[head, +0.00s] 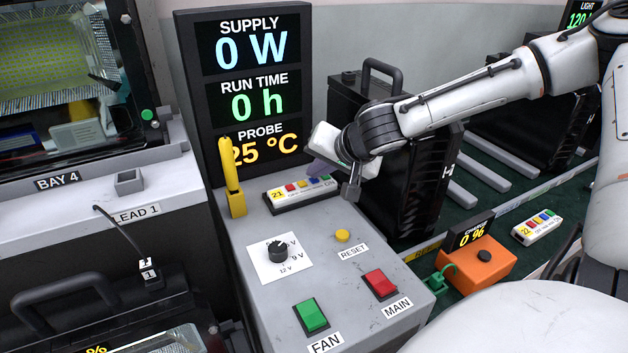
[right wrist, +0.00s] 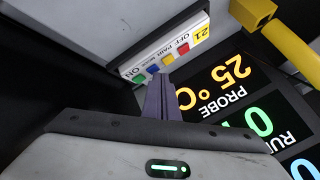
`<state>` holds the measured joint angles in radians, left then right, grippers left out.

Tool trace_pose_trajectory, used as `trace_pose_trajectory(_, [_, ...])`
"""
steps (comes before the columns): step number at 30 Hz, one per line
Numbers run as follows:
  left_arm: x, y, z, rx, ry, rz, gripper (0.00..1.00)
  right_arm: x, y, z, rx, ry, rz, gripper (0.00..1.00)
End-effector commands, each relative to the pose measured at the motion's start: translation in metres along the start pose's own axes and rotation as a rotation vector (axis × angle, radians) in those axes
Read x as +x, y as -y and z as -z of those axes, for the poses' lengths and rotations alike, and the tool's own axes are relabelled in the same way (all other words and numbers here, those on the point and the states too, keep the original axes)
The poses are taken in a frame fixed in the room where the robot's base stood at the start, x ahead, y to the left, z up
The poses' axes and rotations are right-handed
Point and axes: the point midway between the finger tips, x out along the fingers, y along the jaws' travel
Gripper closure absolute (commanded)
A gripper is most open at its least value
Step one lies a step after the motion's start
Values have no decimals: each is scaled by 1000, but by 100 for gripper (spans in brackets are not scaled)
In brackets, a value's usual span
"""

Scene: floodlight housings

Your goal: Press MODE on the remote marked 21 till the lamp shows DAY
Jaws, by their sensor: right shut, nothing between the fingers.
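The remote marked 21 (head: 271,195) is a white bar in a dark holder on the grey console, below the probe readout. In the right wrist view the remote (right wrist: 194,32) appears upside down, with red, yellow, blue and green buttons and OFF, PAIR, MODE and ON labels. My right gripper (head: 318,169) is over the blue and green end of it. Its shut, empty purple fingers (right wrist: 158,90) point at the buttons near the blue one. I cannot tell whether they touch. No lamp showing DAY is readable. My left gripper is not in view.
A second remote marked 22 (head: 538,227) lies at right near an orange box (head: 485,263). The console carries a yellow probe (head: 230,172), a black knob (head: 277,251), and RESET (head: 342,236), FAN (head: 311,317) and MAIN (head: 380,284) buttons. A black handled case stands behind.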

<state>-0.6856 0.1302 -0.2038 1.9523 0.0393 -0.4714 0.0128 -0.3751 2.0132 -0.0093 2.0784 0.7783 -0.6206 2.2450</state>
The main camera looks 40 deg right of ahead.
Motion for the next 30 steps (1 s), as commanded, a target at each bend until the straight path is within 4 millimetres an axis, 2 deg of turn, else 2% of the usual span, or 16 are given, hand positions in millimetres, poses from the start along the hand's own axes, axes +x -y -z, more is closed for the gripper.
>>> trace_pose_trajectory(18, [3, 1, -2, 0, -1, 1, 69, 2, -2, -2, 1, 1, -1, 100])
trace_pose_trajectory(30, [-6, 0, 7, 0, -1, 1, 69, -9, 6, 6, 1, 2, 0, 100])
